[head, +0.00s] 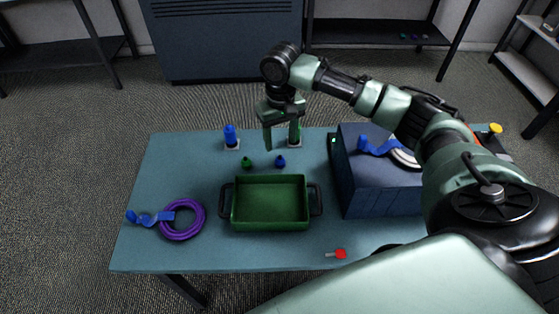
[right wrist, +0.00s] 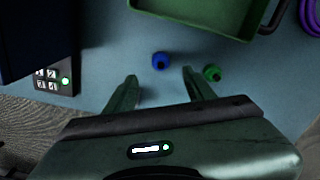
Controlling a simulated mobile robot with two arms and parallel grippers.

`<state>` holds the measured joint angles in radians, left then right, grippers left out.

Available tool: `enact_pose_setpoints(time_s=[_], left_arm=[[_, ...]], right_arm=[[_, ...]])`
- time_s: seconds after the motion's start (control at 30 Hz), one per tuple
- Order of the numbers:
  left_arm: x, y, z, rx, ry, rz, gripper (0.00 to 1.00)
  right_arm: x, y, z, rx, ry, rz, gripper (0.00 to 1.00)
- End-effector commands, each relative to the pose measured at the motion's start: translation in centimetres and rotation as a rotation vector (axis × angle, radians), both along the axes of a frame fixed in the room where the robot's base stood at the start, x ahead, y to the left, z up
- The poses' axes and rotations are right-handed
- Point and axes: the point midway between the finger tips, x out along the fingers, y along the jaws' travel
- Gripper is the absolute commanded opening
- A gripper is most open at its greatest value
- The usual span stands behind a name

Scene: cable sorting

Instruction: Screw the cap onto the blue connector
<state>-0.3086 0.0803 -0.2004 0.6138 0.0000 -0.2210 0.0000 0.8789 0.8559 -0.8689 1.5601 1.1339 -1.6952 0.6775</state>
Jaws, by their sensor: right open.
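The blue connector (head: 230,134) stands upright on a small pale base near the table's back edge. A small blue cap (head: 280,161) lies on the table behind the green tray. In the right wrist view the blue cap (right wrist: 161,60) appears just beyond the gap between my fingertips, touching neither. A green cap (head: 246,162) lies to its left; in the right wrist view it (right wrist: 212,72) is just outside one finger. My right gripper (head: 281,143) points down, open and empty, above the table behind the blue cap. My left gripper is not in view.
A green tray (head: 233,224) with dark handles stands mid-table. A purple cable coil (head: 197,229) lies left, a red connector (head: 340,254) in front. A dark blue box (head: 375,194) stands right. Another pale base (head: 294,146) is partly hidden behind my right finger.

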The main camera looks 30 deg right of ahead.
Motion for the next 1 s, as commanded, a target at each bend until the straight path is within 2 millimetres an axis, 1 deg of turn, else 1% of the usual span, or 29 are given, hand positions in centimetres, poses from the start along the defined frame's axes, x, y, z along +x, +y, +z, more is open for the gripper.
enact_pose_setpoints(time_s=[0.13, 0.23, 0.4, 0.57, 0.67, 0.83, 0.9, 1.0], left_arm=[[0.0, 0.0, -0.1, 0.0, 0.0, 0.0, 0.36], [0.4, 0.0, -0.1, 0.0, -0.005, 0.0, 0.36], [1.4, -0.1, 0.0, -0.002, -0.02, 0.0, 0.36], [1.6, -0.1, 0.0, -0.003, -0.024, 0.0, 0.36], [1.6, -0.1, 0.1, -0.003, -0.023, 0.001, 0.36], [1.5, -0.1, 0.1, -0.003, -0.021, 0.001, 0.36], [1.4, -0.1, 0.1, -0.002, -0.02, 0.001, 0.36], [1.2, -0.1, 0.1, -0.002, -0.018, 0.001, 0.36]], right_arm=[[-0.1, 0.0, -1.4, 0.0, 0.004, -0.001, 0.54], [-0.1, 0.0, -2.4, 0.0, 0.003, -0.001, 0.54], [0.0, 0.0, -2.6, 0.0, 0.001, 0.0, 0.54], [0.0, 0.0, -2.9, 0.0, 0.002, 0.0, 0.54], [-0.1, 0.1, -4.1, 0.0, 0.004, 0.0, 0.54], [-0.1, 0.2, -6.7, -0.002, 0.003, 0.0, 0.54], [-0.1, 0.2, -7.3, -0.001, 0.001, 0.001, 0.54], [-0.1, 0.2, -7.8, -0.001, 0.0, 0.001, 0.54]])
